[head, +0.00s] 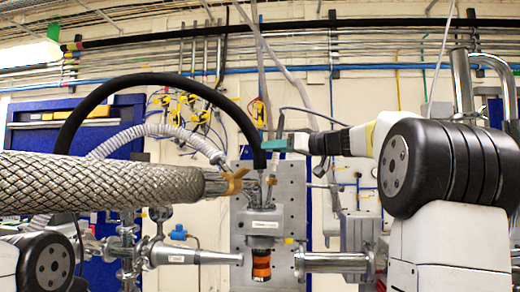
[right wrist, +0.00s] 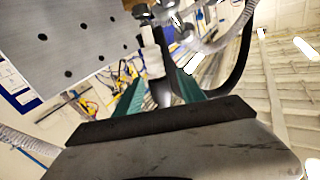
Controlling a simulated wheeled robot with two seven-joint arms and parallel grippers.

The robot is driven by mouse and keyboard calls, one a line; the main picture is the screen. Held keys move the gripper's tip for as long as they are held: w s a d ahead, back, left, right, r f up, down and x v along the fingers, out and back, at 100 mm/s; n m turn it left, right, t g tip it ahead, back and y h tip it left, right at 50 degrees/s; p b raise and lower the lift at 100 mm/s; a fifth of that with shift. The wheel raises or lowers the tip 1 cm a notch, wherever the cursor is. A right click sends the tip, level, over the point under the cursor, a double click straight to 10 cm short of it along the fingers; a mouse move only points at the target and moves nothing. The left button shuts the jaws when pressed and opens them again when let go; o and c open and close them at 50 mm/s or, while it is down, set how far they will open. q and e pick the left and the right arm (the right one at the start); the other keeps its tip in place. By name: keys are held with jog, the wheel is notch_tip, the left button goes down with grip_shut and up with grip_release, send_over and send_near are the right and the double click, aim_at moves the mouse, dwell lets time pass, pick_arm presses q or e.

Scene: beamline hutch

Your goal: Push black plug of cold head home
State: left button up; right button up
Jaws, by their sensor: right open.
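The cold head (head: 264,222) is a grey cylinder with a label, mounted before a grey plate, with an orange-copper lower end. A thick black hose arcs over from the left and comes down to a black end, which looks like the black plug (head: 258,158), above the cold head. My right gripper (head: 272,145) has teal fingers and reaches in from the right at that end's height. In the right wrist view its fingers (right wrist: 160,92) are apart, with a pale cylindrical piece and a dark part between or beyond them. Contact and how deep the plug sits cannot be told. My left gripper is out of view.
A thick braided hose (head: 110,182) comes in from the left towards the cold head. A grey corrugated hose (head: 165,130) curves above it. The grey plate (head: 290,195) stands behind, with metal beam pipes (head: 330,262) on both sides below.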

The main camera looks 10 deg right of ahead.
jog(key=shift+x, duration=1.25)
grip_shut()
notch_tip(320, 180, down, 3)
jog(key=shift+a+r, duration=0.1)
jog(key=shift+a, duration=0.1)
grip_release()
